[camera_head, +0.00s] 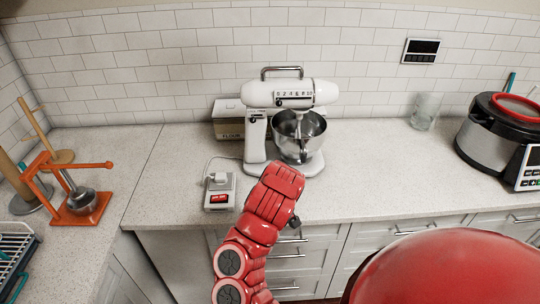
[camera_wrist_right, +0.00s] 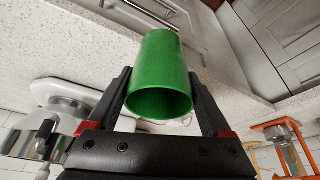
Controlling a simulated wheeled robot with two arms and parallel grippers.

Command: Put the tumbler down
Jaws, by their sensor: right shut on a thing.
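The green tumbler (camera_wrist_right: 158,65) is between the two black fingers of my right gripper (camera_wrist_right: 159,82) in the right wrist view. The gripper is shut on it, one finger on each side. Its open mouth faces the wrist camera and its inside looks empty. In that view the counter is behind and above the tumbler, and I see no clear contact between them. My left gripper shows in neither view.
A white stand mixer (camera_head: 290,95) with a steel bowl stands on the light counter (camera_head: 365,170). A small white scale-like device (camera_head: 220,190) is left of it. An orange press (camera_head: 80,205) is farther left. A clear glass (camera_head: 425,112) and a cooker (camera_head: 490,135) stand right, with bare counter before them.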

